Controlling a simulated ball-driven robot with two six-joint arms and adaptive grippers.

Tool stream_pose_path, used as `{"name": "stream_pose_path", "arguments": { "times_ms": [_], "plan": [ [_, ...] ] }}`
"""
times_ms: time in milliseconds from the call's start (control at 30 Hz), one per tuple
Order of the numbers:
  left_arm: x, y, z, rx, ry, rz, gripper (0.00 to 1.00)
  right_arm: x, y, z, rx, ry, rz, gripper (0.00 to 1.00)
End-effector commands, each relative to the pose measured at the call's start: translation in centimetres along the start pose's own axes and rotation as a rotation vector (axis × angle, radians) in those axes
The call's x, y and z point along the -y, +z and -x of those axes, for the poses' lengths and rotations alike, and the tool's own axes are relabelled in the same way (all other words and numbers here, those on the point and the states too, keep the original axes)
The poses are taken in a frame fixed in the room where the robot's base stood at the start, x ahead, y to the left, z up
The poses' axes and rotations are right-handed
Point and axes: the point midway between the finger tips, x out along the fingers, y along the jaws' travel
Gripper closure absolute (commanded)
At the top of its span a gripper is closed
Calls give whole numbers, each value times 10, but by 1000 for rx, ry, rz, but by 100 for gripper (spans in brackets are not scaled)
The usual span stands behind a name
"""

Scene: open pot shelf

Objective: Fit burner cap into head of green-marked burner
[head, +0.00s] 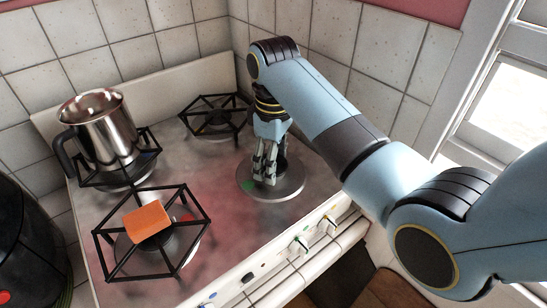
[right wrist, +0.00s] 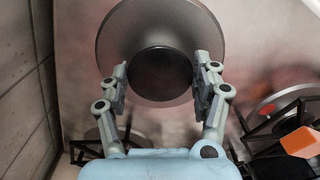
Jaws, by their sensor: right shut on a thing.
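The green-marked burner (head: 286,190) is a grey round disc at the front right of the stove, with a green mark (head: 248,186) on its left side. My right gripper (head: 265,178) points down over it. In the right wrist view, the gripper (right wrist: 162,68) has a finger on either side of the dark round burner cap (right wrist: 160,76) and is shut on it. The cap lies over the middle of the wider grey burner disc (right wrist: 122,40). I cannot tell whether it is seated or slightly raised. The fingers mostly hide it in the head view. My left gripper is not in view.
A steel pot (head: 108,130) stands on the back left grate. An orange block (head: 147,221) lies on the front left grate (head: 188,247). Another black grate (head: 216,118) is at the back right. Tiled walls close off the back; knobs (head: 299,244) line the front.

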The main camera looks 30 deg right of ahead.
Motion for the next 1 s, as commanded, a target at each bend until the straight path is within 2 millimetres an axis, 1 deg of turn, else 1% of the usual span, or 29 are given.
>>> {"name": "stream_pose_path", "arguments": {
  "times_ms": [300,333,500,533,833,933,1000],
  "plan": [
    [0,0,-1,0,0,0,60,0,0,-4,0,0,0,69],
    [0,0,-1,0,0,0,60,0,0,-4,-1,1,0,33],
    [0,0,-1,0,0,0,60,0,0,-4,0,0,0,11],
    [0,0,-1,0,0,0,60,0,0,-4,0,0,0,8],
    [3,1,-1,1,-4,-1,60,0,0,-1,0,1,0,8],
    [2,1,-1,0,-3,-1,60,-1,-1,10,-3,2,0,8],
    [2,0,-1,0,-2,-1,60,-1,-1,22,-3,2,0,8]
  ]
}}
